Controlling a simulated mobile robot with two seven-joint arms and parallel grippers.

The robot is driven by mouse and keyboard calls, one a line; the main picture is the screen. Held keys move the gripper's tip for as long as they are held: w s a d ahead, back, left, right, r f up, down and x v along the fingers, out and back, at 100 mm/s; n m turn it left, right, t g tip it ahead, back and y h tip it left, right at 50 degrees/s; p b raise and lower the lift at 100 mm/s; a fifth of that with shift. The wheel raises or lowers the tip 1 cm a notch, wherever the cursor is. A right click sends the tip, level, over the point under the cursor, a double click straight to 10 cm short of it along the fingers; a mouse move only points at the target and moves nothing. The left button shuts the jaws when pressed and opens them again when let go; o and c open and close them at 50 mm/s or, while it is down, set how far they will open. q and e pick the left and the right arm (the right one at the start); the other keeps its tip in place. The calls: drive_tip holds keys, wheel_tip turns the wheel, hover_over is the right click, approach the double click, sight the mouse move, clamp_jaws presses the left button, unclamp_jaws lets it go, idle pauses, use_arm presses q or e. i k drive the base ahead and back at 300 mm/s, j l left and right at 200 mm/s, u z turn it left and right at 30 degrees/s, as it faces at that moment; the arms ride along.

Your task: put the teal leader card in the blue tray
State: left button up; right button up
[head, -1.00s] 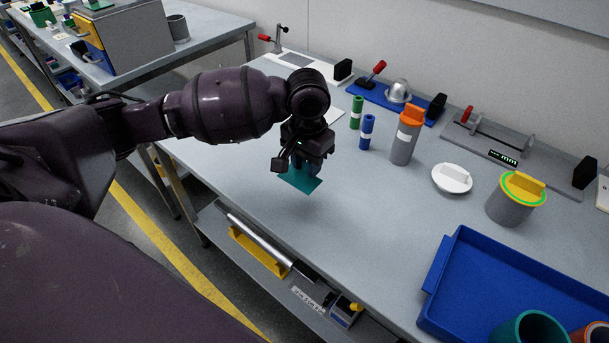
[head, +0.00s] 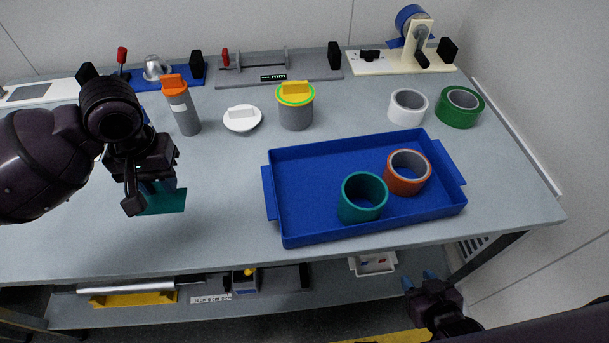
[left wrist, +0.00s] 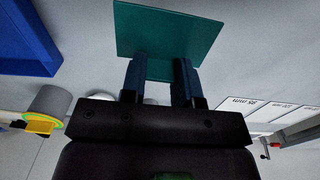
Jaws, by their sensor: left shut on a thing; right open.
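The teal leader card (head: 166,199) is a flat, thin piece held by my left gripper (head: 155,183), above the grey table at the left in the head view. In the left wrist view the card (left wrist: 168,32) sticks out from between the two fingers of the left gripper (left wrist: 160,75). The blue tray (head: 305,178) lies on the table to the right of the card, apart from it. A teal ring and an orange ring stand in its right half. My right gripper (head: 428,290) is open and empty, low in front of the table at the lower right.
The teal ring (head: 362,198) and orange ring (head: 408,172) take up part of the tray; its left part is bare. A white lid (head: 242,119), a grey pot with yellow top (head: 296,108) and an orange-topped canister (head: 182,108) stand behind. White and green tape rolls (head: 459,106) stand behind right.

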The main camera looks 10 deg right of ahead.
sight(306, 197)
drive_tip(key=z, duration=1.15)
drive_tip(key=k+z, duration=0.35)
drive_tip(key=z, duration=0.15)
drive_tip(key=k, duration=0.45)
